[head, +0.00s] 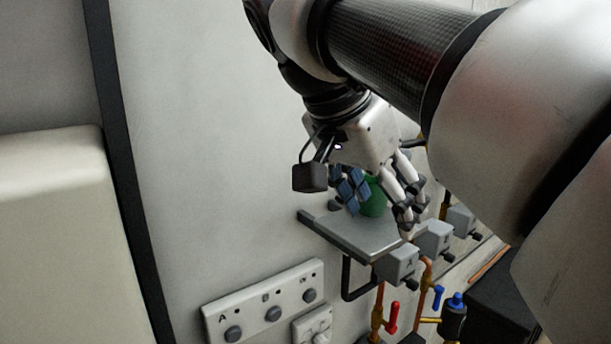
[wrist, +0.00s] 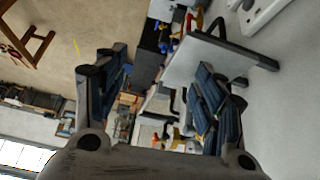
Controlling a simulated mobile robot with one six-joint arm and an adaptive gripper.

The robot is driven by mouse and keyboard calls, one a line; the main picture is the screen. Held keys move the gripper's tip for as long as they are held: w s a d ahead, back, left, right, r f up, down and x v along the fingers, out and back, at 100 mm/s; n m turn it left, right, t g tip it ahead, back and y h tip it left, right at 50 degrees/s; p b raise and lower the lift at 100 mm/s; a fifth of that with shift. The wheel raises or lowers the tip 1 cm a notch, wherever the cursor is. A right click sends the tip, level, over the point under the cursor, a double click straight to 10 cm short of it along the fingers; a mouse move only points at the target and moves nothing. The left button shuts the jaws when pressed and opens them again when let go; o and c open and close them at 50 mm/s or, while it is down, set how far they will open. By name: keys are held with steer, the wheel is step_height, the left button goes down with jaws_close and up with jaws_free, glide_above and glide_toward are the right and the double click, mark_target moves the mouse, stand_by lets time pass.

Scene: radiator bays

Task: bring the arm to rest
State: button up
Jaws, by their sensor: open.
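My gripper (head: 380,203) hangs in front of the wall, over or beside a small grey shelf (head: 345,232) in the head view. Its jaws are open, with the blue-padded fingers apart. A green object (head: 373,197) shows partly between and behind the fingers. I cannot tell whether the fingers touch it. In the wrist view the two fingers of my gripper (wrist: 162,85) stand wide apart, and the pale shelf (wrist: 190,62) lies behind the right finger. No held object shows between them there.
Below the shelf are grey boxes (head: 398,262), copper pipes, a red valve handle (head: 392,317) and a blue one (head: 438,296). A button panel (head: 268,308) is on the wall at lower left. A cream panel (head: 60,240) stands at far left. The wall between is bare.

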steer(key=s+d+f+n+y+b, duration=0.1)
steer(key=s+f+n+b, duration=0.2)
steer(key=f+b, duration=0.6)
steer(key=s+d+f+n+y+b, duration=0.2)
steer(key=s+f+b, duration=0.5)
steer(key=f, duration=2)
steer(key=s+d+f+n+y+b, duration=0.1)
steer(key=s+f+n+b, duration=0.3)
steer(key=f+b, duration=0.6)
step_height(320, 180, down, 8)
steer(key=shift+s+d+n+t+y+b, duration=0.3)
steer(key=shift+s+n+t+y+b, duration=0.1)
steer(key=shift+s+y, duration=0.15)
